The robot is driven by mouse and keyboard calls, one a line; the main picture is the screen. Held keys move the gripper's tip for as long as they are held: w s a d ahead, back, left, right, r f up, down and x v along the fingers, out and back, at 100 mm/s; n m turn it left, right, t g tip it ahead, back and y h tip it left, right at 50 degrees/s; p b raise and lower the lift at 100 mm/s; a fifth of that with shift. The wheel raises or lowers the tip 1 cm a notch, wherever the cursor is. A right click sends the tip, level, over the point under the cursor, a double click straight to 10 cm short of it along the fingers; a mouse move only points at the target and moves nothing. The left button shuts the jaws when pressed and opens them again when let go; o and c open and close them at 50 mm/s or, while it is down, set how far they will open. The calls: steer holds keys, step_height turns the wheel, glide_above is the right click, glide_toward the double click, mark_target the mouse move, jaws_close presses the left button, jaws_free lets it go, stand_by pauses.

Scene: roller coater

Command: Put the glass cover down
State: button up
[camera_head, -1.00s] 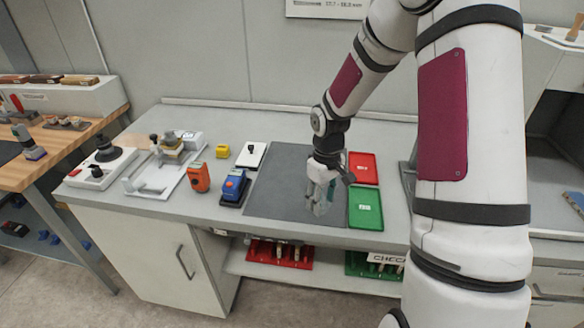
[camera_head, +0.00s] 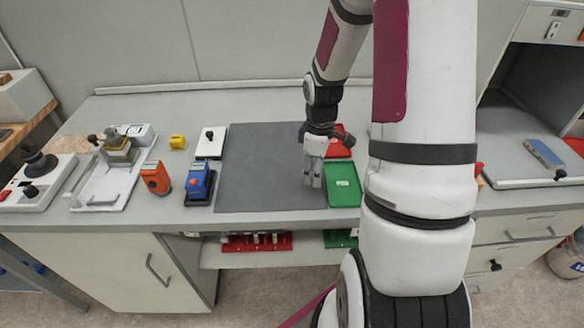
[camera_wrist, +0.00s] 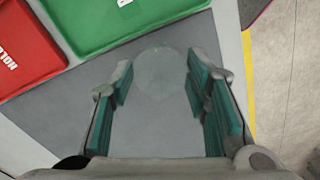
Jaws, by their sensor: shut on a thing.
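My gripper (camera_head: 313,181) points down over the right edge of the dark grey mat (camera_head: 258,170), beside the green tray. In the wrist view my gripper (camera_wrist: 160,88) has its two green-padded fingers well apart, on either side of a faint, clear, round-ended shape, the glass cover (camera_wrist: 162,70). The cover is see-through and its edges are hard to make out. I cannot tell whether its lower end touches the mat. In the head view it cannot be told apart from the fingers.
The green tray (camera_head: 343,186) and a partly hidden red tray (camera_head: 341,150) lie right of the mat. A blue device (camera_head: 200,184), an orange device (camera_head: 156,178) and a white plate (camera_head: 210,143) stand to its left. The mat's middle looks clear.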

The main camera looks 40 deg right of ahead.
glide_above(295, 177)
steer(key=shift+f, duration=2.05)
steer(key=shift+f, duration=0.1)
steer(key=o, duration=1.1)
steer(key=shift+o, duration=0.2)
